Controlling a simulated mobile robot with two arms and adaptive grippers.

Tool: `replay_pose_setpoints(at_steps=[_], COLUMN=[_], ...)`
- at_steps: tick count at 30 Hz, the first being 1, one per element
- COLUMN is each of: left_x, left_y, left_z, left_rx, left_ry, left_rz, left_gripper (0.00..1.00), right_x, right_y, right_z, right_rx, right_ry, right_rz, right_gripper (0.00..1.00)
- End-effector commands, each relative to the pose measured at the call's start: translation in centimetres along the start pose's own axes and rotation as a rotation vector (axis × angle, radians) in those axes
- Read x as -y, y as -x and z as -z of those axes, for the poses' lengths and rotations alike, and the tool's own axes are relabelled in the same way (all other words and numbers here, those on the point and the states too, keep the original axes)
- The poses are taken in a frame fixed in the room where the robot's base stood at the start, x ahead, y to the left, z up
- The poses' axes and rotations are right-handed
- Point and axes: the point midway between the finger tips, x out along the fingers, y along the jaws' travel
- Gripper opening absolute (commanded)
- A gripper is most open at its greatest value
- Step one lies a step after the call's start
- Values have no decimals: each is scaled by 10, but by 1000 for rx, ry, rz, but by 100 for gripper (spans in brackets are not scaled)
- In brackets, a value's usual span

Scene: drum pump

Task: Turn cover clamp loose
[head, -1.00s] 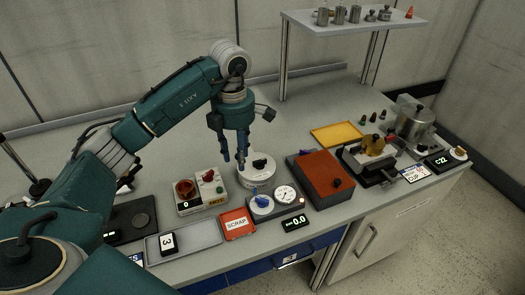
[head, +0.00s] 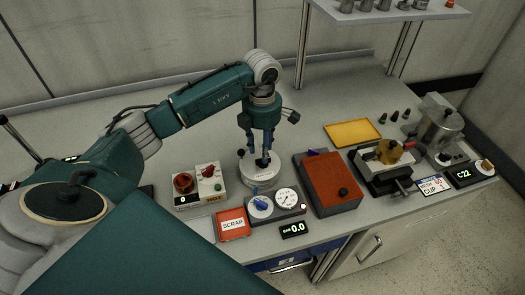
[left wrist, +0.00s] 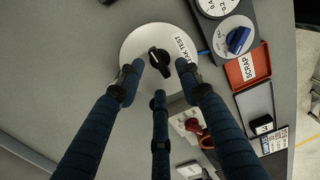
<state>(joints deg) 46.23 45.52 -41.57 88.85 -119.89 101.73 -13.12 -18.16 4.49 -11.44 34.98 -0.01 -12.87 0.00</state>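The cover clamp appears to be the black knob (head: 262,162) on top of the round white leak test pot (head: 258,179). In the left wrist view the black knob (left wrist: 159,62) has a white mark and sits on the round white lid (left wrist: 140,40). My left gripper (head: 258,155) points straight down over the pot. Its three dark blue fingers (left wrist: 160,76) are spread around the knob, with gaps visible between fingertips and knob. I cannot tell whether the fingertips have reached the knob's height. My right gripper is not in view.
A gauge box with a blue knob (head: 276,206) stands close in front of the pot. A switch box (head: 198,186) is to its left, a red scrap tray (head: 232,224) in front. A red-topped box (head: 331,182) stands to the right. The bench behind is clear.

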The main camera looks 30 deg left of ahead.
Motion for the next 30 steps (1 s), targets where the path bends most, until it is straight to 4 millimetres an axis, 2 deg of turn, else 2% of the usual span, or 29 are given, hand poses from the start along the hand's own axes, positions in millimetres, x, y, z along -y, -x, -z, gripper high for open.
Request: replay_pose_setpoints(at_steps=[4, 7, 12, 17, 18, 23, 30], left_x=[1, 1, 0, 0, 0, 0, 0], left_y=[-21, -30, -36, -36, -36, -36, -35], left_z=[0, 0, 0, 0, 0, 0, 0], left_rx=[-1, -1, 0, 0, 0, 0, 0], left_ry=[1, 0, 0, 0, 0, 0, 5], left_rz=[2, 1, -1, -1, -1, -1, -2], left_gripper=[35, 35, 35, 35, 33, 2, 0], right_x=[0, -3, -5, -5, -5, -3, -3], right_y=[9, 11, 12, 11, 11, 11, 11], right_z=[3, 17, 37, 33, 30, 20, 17], right_rx=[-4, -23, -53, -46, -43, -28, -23], right_ry=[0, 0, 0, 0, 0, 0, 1], right_rz=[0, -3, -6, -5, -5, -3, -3], right_gripper=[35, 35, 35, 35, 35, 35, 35])
